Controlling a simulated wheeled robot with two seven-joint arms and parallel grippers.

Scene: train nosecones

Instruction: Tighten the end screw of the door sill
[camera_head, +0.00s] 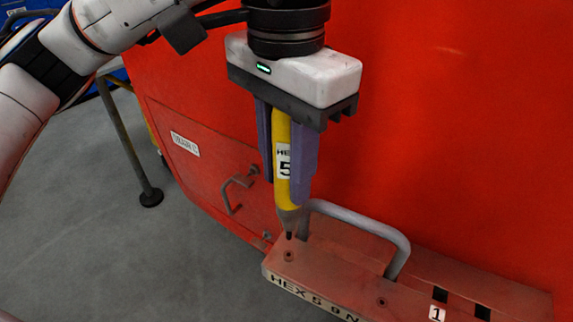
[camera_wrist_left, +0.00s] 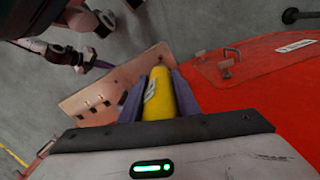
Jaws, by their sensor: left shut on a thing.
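My left gripper (camera_head: 285,188) is shut on a yellow screwdriver (camera_head: 282,140) marked "HEX 5", held nearly upright with its tip down. The door sill (camera_head: 335,272) is a reddish ledge on the red train front, with a "HEX 5 9 N" label on its front edge. The end screw (camera_head: 289,255) sits at the sill's left end. The dark driver tip shows just above the screw in the picture; I cannot tell whether it touches the sill. In the left wrist view the yellow handle (camera_wrist_left: 160,95) lies between the fingers. My right gripper (camera_wrist_left: 95,65) shows there, small.
A grey handle (camera_head: 360,220) arches over the sill, close right of the driver tip. A second screw (camera_head: 382,301) and a "1" tag (camera_head: 437,313) lie further right. A small hatch handle (camera_head: 235,190) is at left. A metal stand (camera_head: 128,140) stands on the floor behind.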

